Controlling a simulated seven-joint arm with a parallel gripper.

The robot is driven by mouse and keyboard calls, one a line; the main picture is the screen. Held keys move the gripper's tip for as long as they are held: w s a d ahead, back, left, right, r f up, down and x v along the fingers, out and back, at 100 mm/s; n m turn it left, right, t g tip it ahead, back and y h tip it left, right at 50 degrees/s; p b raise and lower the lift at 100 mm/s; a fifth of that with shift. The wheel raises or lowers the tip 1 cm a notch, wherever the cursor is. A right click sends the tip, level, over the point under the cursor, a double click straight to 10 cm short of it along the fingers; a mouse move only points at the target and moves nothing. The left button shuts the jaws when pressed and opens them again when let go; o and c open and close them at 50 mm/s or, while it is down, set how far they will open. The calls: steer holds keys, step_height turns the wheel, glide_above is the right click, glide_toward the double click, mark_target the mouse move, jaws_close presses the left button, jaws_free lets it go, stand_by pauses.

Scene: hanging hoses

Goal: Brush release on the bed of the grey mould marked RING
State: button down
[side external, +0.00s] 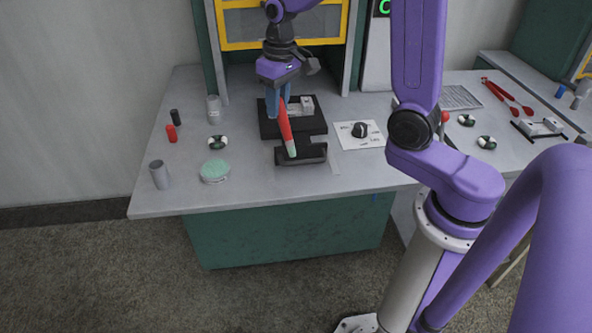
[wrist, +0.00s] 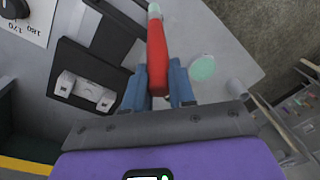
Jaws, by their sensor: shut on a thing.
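My gripper (side external: 279,104) is shut on a brush with a red handle (side external: 284,122); its blue fingers sit either side of the handle in the wrist view (wrist: 157,88). The brush slants down to a pale green tip (side external: 291,149), which overlaps the dark tray-like block (side external: 315,153) in the side view. I cannot tell if the tip touches it. In the wrist view the red handle (wrist: 157,55) points away and the tip is at the top edge. No RING marking is readable, so I cannot tell which piece is the grey mould. A round pot with a green top (side external: 215,171) stands left.
A black plate (side external: 268,126) with a pale grey fitting (side external: 301,106) lies behind the dark block. A dial card (side external: 349,140) is right of it. A grey cup (side external: 159,175) and small red cylinder (side external: 171,134) stand left.

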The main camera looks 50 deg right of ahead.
steer(key=shift+s+d+f+m, duration=0.15)
steer(key=shift+s+d, duration=0.1)
steer(key=shift+s, duration=0.25)
steer(key=shift+s+d+f+m, duration=0.15)
steer(key=shift+s+d, duration=0.05)
steer(key=shift+s, duration=0.25)
steer(key=w+d+r+t, duration=0.2)
steer(key=w+d+r, duration=0.3)
steer(key=w+d, duration=0.25)
steer(key=w+d+r+t, duration=0.2)
steer(key=w+d+r, duration=0.2)
steer(key=w+d, duration=0.4)
steer(key=shift+h, duration=0.4)
steer(key=shift+s+d+f, duration=0.1)
steer(key=shift+s+f, duration=0.1)
steer(key=shift+f, duration=0.5)
steer(key=shift+s+d+f, duration=0.1)
steer(key=shift+s+f, duration=0.05)
steer(key=shift+f, duration=0.5)
steer(key=shift+s+f, duration=0.2)
steer(key=shift+f, duration=0.5)
